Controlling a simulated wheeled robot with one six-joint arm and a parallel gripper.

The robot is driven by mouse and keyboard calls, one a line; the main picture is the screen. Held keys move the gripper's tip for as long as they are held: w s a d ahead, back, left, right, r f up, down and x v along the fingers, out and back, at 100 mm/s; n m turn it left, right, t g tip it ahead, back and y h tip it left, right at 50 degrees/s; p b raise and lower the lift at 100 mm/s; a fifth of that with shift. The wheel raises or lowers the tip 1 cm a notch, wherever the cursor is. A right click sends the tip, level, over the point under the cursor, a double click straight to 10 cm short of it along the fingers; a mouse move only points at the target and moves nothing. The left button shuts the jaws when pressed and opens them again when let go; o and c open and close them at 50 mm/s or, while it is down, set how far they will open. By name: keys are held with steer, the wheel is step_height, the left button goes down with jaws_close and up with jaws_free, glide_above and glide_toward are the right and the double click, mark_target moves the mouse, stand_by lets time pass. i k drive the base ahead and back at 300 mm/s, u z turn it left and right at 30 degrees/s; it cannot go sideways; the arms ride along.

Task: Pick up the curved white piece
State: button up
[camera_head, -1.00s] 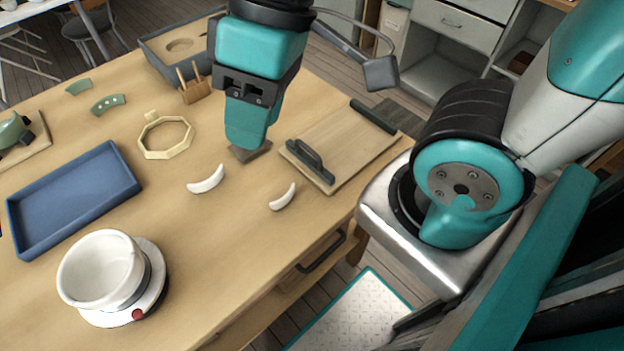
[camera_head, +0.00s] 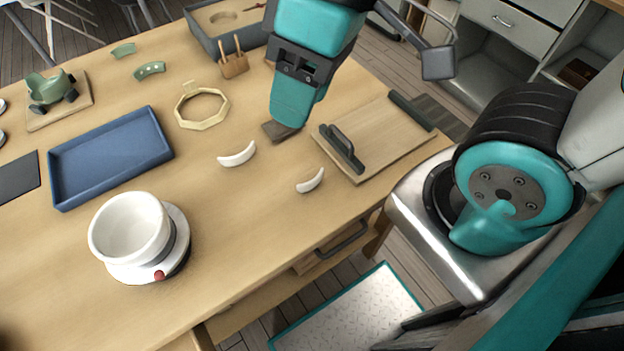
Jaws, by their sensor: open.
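Two curved white pieces lie apart on the wooden table. The larger white piece (camera_head: 238,155) is left of centre, and the smaller white piece (camera_head: 311,181) lies to its lower right.
A blue tray (camera_head: 60,187) lies left of the pieces, and a pale octagonal frame (camera_head: 181,122) behind them. A clamp board (camera_head: 375,150) is at the right. A wooden block with sticks (camera_head: 234,66) and a grey box (camera_head: 204,44) stand at the back. Table between the pieces is clear.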

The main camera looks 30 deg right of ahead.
mark_target(306, 187)
steer(key=u, duration=1.75)
steer(key=k, duration=0.9)
steer(key=z, duration=1.1)
